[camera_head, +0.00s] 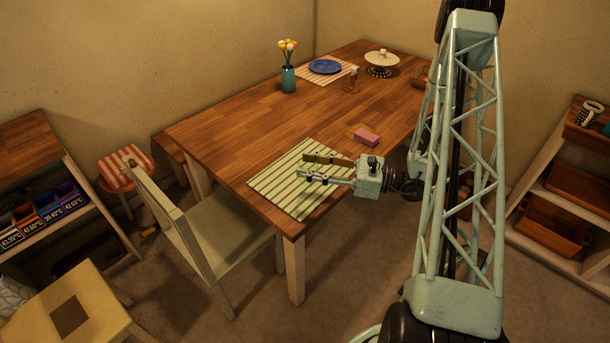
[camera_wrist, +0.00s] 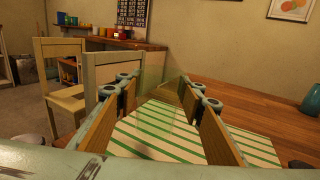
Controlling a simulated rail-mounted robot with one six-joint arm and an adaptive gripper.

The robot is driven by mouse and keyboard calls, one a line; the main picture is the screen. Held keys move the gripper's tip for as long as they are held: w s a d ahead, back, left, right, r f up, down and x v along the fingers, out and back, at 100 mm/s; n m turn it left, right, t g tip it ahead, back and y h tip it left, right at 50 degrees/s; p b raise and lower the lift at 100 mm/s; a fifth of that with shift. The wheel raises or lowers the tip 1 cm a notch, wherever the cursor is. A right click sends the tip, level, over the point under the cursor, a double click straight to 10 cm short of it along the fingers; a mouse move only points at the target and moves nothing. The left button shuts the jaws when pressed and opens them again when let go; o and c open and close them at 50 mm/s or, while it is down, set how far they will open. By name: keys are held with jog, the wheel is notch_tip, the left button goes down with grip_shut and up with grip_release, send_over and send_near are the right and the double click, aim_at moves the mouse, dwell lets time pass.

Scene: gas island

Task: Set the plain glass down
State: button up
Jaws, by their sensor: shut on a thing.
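My gripper (camera_head: 306,168) is over the near green-striped mat (camera_head: 272,183) on the wooden table. In the wrist view the fingers (camera_wrist: 160,88) stand apart on either side of a faint, clear glass (camera_wrist: 163,100), and they are shut on it. The glass is so transparent that the mat (camera_wrist: 160,142) and table show through it. Its base is hard to make out, so I cannot tell whether it touches the mat. In the head view I cannot pick the glass out between the fingers.
A pink block (camera_head: 367,136) lies right of the mat. A teal vase with tulips (camera_head: 288,78), a blue plate (camera_head: 325,66) on a striped mat and a white-topped stand (camera_head: 382,60) are farther back. A pale chair (camera_head: 180,225) stands at the left edge. The table's middle is clear.

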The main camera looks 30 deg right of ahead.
jog(key=shift+m+t+h, duration=0.4)
jog(key=shift+t, duration=0.1)
jog(key=b+v, duration=0.1)
jog(key=v, duration=0.8)
jog(key=shift+s+a+f, duration=0.1)
jog(key=shift+a+f, duration=0.05)
jog(key=w+a+f+b, duration=0.1)
jog(key=w+a, duration=0.1)
jog(key=w, duration=1.4)
jog(key=shift+f+b, duration=0.25)
jog(key=shift+b, duration=0.15)
jog(key=shift+f+b, duration=0.45)
jog(key=shift+f, duration=1.3)
jog(key=shift+f, duration=0.1)
jog(key=o, duration=0.5)
jog(key=shift+f, duration=0.1)
jog(key=shift+c, duration=0.2)
jog(key=o, duration=0.5)
jog(key=shift+c, duration=0.2)
jog(key=shift+s+r, duration=0.1)
jog(key=shift+r, duration=0.15)
